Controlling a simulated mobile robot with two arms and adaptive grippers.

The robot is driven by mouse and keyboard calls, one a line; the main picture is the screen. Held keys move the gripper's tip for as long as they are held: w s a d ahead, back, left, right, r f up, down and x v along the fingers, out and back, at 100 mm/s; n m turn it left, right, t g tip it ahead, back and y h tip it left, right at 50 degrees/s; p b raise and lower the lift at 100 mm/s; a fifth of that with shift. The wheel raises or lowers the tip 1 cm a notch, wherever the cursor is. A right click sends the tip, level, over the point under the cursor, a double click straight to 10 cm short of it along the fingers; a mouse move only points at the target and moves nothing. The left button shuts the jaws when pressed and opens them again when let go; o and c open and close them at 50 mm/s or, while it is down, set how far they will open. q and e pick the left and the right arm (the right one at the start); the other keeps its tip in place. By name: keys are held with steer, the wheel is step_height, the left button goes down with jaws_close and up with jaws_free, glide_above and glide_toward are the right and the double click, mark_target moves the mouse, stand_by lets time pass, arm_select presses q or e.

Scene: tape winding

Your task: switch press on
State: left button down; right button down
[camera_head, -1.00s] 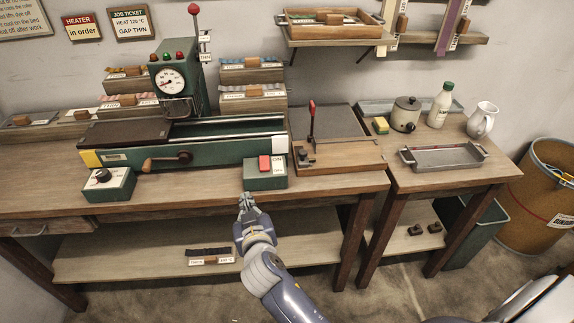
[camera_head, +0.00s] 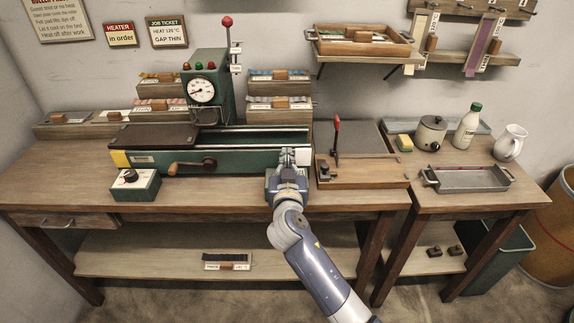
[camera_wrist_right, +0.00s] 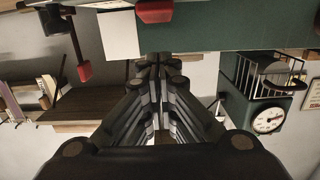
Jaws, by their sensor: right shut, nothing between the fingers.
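The green switch box (camera_head: 269,184) stands at the bench's front edge, right of the press crank. My right gripper (camera_head: 294,155) is over it in the head view and hides most of it. The gripper is shut and empty, its fingers pointing toward the press bed. In the right wrist view the shut fingers (camera_wrist_right: 160,62) are just below a red switch (camera_wrist_right: 155,10) and a white label (camera_wrist_right: 118,32). I cannot tell whether they touch the switch. The green press (camera_head: 228,158) has a round gauge (camera_head: 202,91). My left gripper is not in view.
A wooden board (camera_head: 362,174) with a red-knobbed lever (camera_head: 336,128) is close on the right. The heater control box (camera_head: 135,185) and crank (camera_head: 190,165) are to the left. A metal tray (camera_head: 468,180) lies on the right table. Bare bench lies between heater box and switch box.

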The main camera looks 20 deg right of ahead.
steer(key=shift+w+f, duration=0.15)
steer(key=shift+f, duration=1.1)
steer(key=g+p, duration=0.2)
steer(key=p, duration=0.3)
steer(key=w+g+y+p, duration=0.1)
steer(key=p, duration=0.3)
steer(key=shift+d+g+p, duration=0.2)
steer(key=shift+g+p, duration=0.2)
steer(key=shift+f+p, duration=0.3)
steer(key=shift+p, duration=0.15)
steer(key=shift+f, duration=0.1)
steer(key=shift+w, duration=0.1)
